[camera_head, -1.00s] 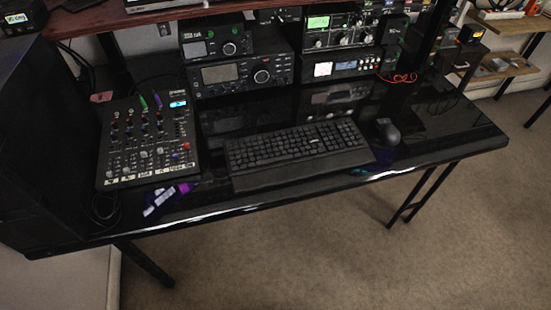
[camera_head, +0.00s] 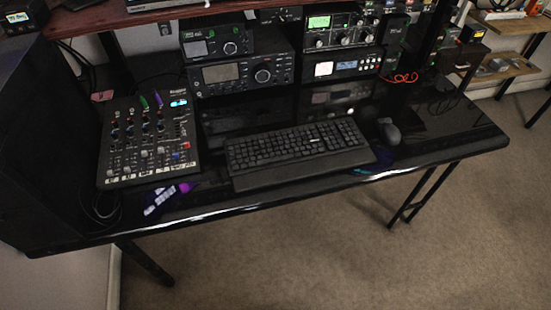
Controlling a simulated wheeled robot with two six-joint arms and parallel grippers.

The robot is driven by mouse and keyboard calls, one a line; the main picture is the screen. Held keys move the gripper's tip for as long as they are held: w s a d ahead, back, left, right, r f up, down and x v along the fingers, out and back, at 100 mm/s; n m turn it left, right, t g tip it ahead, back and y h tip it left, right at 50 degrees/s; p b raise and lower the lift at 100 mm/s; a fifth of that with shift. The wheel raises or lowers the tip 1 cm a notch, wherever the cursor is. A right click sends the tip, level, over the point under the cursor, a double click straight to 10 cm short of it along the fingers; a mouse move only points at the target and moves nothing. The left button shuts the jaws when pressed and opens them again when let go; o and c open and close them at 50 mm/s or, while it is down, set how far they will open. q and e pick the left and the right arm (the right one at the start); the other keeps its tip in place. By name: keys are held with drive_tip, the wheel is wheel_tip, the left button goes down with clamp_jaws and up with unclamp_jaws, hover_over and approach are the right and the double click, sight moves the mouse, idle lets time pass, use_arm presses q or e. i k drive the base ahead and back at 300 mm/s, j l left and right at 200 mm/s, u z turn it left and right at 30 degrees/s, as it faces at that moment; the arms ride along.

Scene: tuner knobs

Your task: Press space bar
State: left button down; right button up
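A black keyboard (camera_head: 298,154) lies on the glossy black desk (camera_head: 440,142), near its front edge and a little right of the picture's middle. Its wrist rest runs along the side nearest me. The space bar is in the lowest row of keys, but it is too dark and small to make out clearly. Neither of my grippers is in the picture, and nothing touches the keyboard.
A mixer (camera_head: 148,140) with knobs and faders stands left of the keyboard, and a mouse (camera_head: 388,131) lies right of it. Radio units (camera_head: 240,74) stand behind, under a wooden shelf (camera_head: 110,14). A dark cabinet (camera_head: 45,150) borders the left. Floor in front is clear.

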sight(277, 158)
drive_tip(key=i+l+u, duration=0.2)
drive_tip(key=l, duration=0.65)
drive_tip(key=i+l+u, duration=0.25)
drive_tip(key=l, duration=0.6)
drive_tip(key=l+u, duration=0.2)
drive_tip(key=l, duration=0.65)
drive_tip(key=k, duration=0.05)
